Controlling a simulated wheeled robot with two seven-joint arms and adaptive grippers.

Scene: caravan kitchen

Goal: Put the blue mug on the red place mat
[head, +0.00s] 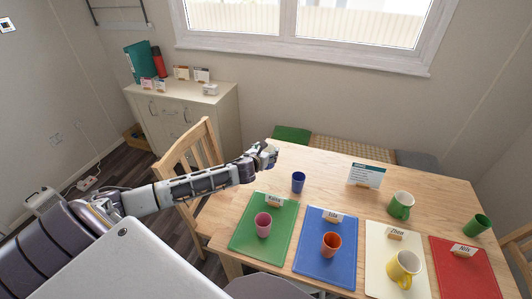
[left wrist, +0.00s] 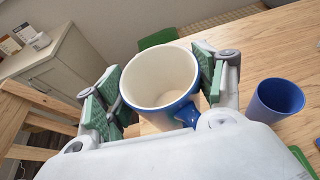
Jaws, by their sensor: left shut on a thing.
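My left gripper (head: 267,156) is out over the far left edge of the table. In the left wrist view the left gripper (left wrist: 160,85) is shut on the blue mug (left wrist: 187,112), its green finger pads on either side. The mug is blue outside and cream inside, looks empty, and its handle points toward the palm. In the head view the mug is mostly hidden by the gripper. The red place mat (head: 480,278) lies at the right end of the table with a name card (head: 464,250) on it. My right gripper is not in view.
A blue cup (head: 298,182) stands near the gripper. Green (head: 246,240), blue (head: 312,262) and cream (head: 377,283) mats hold a pink cup, an orange cup and a yellow mug. A sign (head: 365,176), green mug (head: 401,205) and green cup (head: 477,225) stand farther back.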

